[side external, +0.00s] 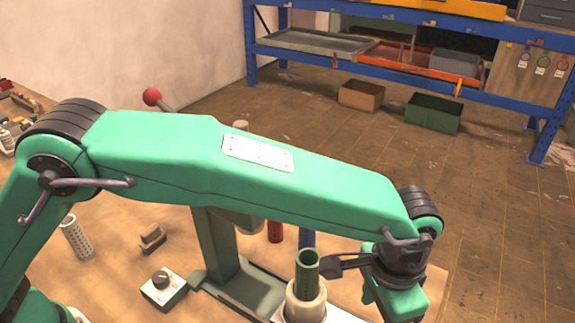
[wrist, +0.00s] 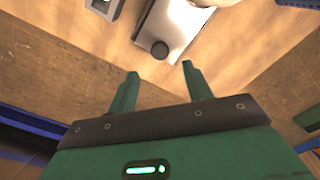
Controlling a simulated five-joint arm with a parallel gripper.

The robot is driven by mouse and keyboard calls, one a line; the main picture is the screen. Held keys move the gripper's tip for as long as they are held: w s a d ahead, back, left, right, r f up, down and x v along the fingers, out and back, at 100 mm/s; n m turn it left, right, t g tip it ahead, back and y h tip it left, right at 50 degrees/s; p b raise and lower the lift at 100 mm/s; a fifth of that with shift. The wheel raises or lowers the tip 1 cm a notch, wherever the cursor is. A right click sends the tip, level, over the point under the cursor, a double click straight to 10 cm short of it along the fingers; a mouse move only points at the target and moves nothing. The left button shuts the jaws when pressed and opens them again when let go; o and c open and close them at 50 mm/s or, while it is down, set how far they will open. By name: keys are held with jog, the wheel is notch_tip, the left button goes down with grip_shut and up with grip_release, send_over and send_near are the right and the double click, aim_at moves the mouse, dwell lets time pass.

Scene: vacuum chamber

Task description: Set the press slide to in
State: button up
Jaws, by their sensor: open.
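The press stands mid-table in the side external view, with a grey-green column (side external: 222,245) and a red-ball lever (side external: 152,97). Its slide, a pale metal plate (wrist: 178,28) with a round dark knob (wrist: 160,50) near its end, shows in the wrist view. In the side external view, a cream holder with a green tube (side external: 306,272) stands by the press base. My gripper (wrist: 160,69) is open and empty. In the wrist view the knob appears just beyond and between its fingertips; I cannot tell the depth gap. The fingertips are not clear in the side view.
A small box with a dark dial (side external: 164,288), a brown block (side external: 152,239) and a perforated white cylinder (side external: 76,237) stand left of the press. A red cylinder (side external: 275,232) stands behind it. My arm spans above and hides part of the press. A blue rack (side external: 400,30) stands beyond.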

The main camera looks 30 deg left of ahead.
jog(key=shift+f, duration=3.9)
jog(key=shift+c, duration=0.2)
grip_shut()
